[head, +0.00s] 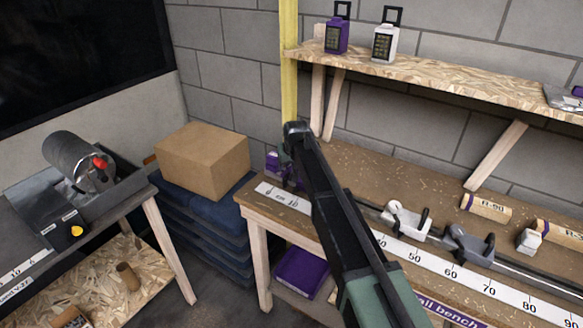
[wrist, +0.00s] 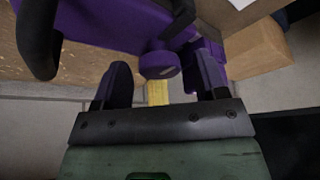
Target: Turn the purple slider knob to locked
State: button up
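The purple slider (head: 273,163) sits at the left end of the workbench rail, partly hidden by my arm. In the wrist view its purple body (wrist: 95,22) fills the upper left. Its round purple knob (wrist: 158,60) points toward the camera. My gripper (wrist: 162,68) is open, with one dark finger on each side of the knob. I see gaps between the fingers and the knob and cannot make out contact. A dark curved handle (wrist: 38,40) shows at the left. The knob's lock marking cannot be read.
A white slider (head: 405,219) and a grey slider (head: 468,243) sit farther right on the rail, above a white scale (head: 450,270). A cardboard box (head: 203,160) stands on blue crates (head: 205,225) to the left. A shelf (head: 430,75) overhangs the bench.

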jog(key=c, duration=0.9)
jog(key=shift+o, duration=0.2)
jog(key=shift+n, duration=0.3)
jog(key=n+y, duration=0.1)
jog(key=n, duration=0.2)
jog(key=shift+g+y, duration=0.3)
jog(key=shift+w+d+n+g+y, duration=0.1)
jog(key=shift+n+g+y, duration=0.4)
jog(key=shift+n, duration=1.6)
jog(key=o, duration=0.9)
